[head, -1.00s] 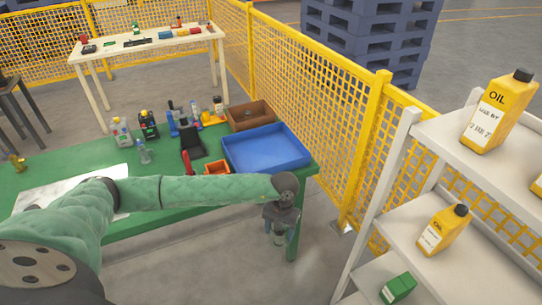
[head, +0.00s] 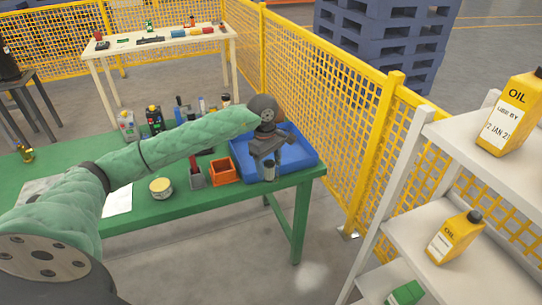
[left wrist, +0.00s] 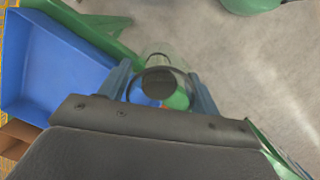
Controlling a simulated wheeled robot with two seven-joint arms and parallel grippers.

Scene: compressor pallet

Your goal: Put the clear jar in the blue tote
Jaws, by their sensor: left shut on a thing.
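My left gripper (head: 268,162) is shut on the clear jar (head: 269,173), which hangs below the fingers. In the left wrist view the clear jar (left wrist: 160,82) sits between the two fingers (left wrist: 160,95), with a dark round part at its middle. The blue tote (head: 301,153) stands on the right end of the green table. In the head view the jar overlaps the tote's front side. In the left wrist view the blue tote (left wrist: 50,65) lies to the left of the jar, with floor showing behind the jar. My right gripper is not in view.
A white shelf (head: 470,210) with oil bottles stands at right.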

